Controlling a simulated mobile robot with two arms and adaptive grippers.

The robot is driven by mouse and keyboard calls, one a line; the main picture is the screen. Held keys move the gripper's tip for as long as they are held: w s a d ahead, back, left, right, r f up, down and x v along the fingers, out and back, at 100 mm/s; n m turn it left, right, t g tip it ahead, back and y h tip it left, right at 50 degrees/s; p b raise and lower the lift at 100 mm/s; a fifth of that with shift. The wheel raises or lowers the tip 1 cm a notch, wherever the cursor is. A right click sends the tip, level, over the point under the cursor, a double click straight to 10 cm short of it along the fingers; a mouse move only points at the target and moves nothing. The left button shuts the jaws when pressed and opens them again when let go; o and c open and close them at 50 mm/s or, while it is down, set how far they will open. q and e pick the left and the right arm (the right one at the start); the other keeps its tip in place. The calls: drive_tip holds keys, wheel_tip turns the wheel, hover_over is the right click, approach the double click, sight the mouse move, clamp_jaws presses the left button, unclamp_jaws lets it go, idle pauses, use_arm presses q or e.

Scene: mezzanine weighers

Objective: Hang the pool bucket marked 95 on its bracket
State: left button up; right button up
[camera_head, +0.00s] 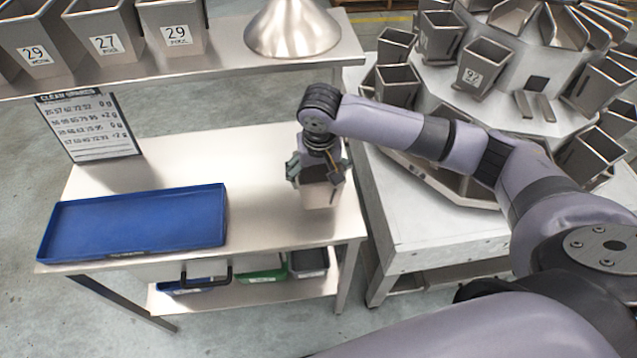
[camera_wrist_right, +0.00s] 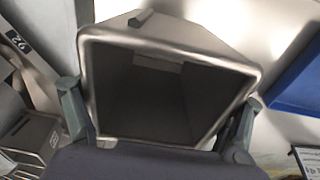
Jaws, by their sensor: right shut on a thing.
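My right gripper (camera_head: 318,168) points down over the right end of the steel table and is shut on a metal bucket (camera_head: 320,195). In the right wrist view the bucket's open, empty mouth (camera_wrist_right: 165,95) faces the camera, with a finger on each side (camera_wrist_right: 160,120). No number shows on the held bucket, so I cannot read its mark. Whether its bottom touches the table is unclear. On the round weigher at the upper right, an empty spot with two bare metal prongs (camera_head: 533,105) sits right of the bucket marked 92 (camera_head: 480,68). My left gripper is out of view.
A blue tray (camera_head: 140,222) lies on the table (camera_head: 255,165), beside a printed sign (camera_head: 88,127). A shelf behind holds buckets marked 29 and 27 (camera_head: 107,32) and a steel cone (camera_head: 291,30). Several buckets ring the weigher. Its pale frame (camera_head: 430,220) stands right of the table.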

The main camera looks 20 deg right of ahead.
sight(319, 181)
drive_tip(key=shift+f, duration=1.9)
drive_tip(key=shift+f, duration=0.1)
drive_tip(key=o, duration=1.8)
drive_tip(key=shift+s, duration=0.1)
